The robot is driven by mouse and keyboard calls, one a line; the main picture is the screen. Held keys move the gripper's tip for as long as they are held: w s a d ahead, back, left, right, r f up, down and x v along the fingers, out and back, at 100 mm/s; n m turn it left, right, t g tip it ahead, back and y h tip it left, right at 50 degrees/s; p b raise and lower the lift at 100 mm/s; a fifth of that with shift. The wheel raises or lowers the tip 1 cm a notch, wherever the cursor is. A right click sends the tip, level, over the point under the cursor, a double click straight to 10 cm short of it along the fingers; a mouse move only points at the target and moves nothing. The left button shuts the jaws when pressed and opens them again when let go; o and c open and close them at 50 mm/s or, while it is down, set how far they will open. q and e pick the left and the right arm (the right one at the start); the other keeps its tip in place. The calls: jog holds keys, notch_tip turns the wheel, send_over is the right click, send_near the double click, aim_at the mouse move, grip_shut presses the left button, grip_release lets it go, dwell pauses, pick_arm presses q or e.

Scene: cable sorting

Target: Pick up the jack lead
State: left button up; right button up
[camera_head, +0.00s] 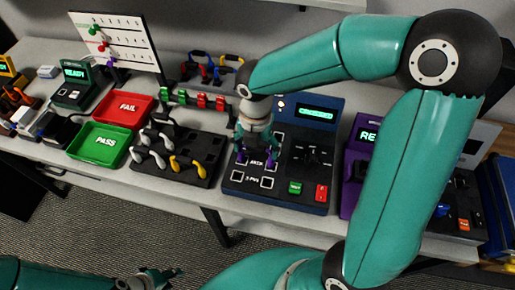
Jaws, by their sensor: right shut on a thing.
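Other leads in white, grey and yellow (187,165) lie on a black rack (205,180) to the left. My left gripper (155,279) is low at the bottom edge, partly cut off, away from the table; its fingers are unclear.
A red FAIL tray (125,94) and a green PASS tray (82,157) stand left of the rack. A white pegboard (135,50) stands behind them. A purple tester (349,193) is right of the blue one, partly behind my right arm. More coloured leads (205,68) hang at the back.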

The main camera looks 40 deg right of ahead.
notch_tip(320, 180, up, 23)
jog(key=p, duration=0.3)
dwell(0.5)
jog(key=shift+f, duration=0.15)
